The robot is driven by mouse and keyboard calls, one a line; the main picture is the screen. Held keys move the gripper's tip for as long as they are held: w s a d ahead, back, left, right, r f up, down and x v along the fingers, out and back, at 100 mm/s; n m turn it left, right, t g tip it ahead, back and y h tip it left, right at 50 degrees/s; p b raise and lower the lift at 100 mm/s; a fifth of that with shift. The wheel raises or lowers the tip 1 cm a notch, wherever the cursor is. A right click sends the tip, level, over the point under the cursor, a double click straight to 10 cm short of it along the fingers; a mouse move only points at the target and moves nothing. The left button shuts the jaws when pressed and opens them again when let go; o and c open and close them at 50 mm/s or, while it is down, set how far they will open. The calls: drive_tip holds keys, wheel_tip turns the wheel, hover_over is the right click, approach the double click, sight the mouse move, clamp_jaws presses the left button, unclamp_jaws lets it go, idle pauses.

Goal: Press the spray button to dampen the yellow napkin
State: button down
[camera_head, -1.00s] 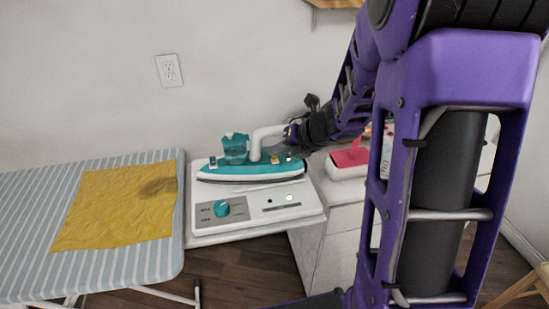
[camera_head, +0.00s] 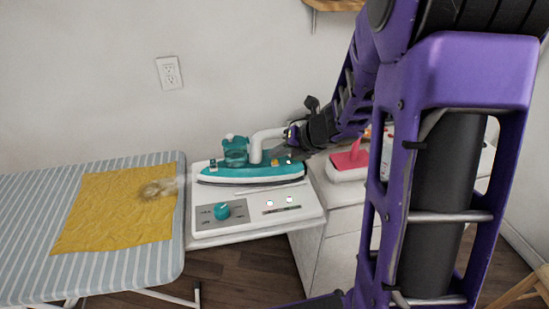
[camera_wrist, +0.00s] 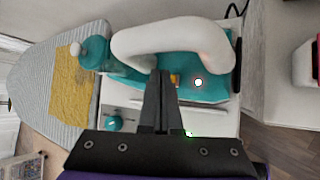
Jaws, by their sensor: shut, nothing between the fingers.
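The yellow napkin (camera_head: 115,210) lies flat on the striped ironing board at the left. A whitish mist with a darker patch (camera_head: 158,188) shows at its right upper edge. The teal iron (camera_head: 250,174) with a white handle (camera_head: 266,142) rests on its white base, its nose toward the napkin. My gripper (camera_head: 290,152) is at the iron's right rear. In the wrist view my gripper (camera_wrist: 160,78) is shut and empty, its tips over the iron's teal top by the handle and a small orange button (camera_wrist: 174,82). Contact with the button cannot be told.
The white base (camera_head: 258,212) carries a teal knob (camera_head: 222,211) and small lights. The ironing board (camera_head: 150,263) is at the left. A pink and white object (camera_head: 350,160) stands on the cabinet to the right.

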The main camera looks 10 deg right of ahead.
sight(267, 135)
drive_tip(key=shift+r, duration=0.4)
drive_tip(key=shift+r+p, duration=2.05)
drive_tip(key=shift+r, duration=0.95)
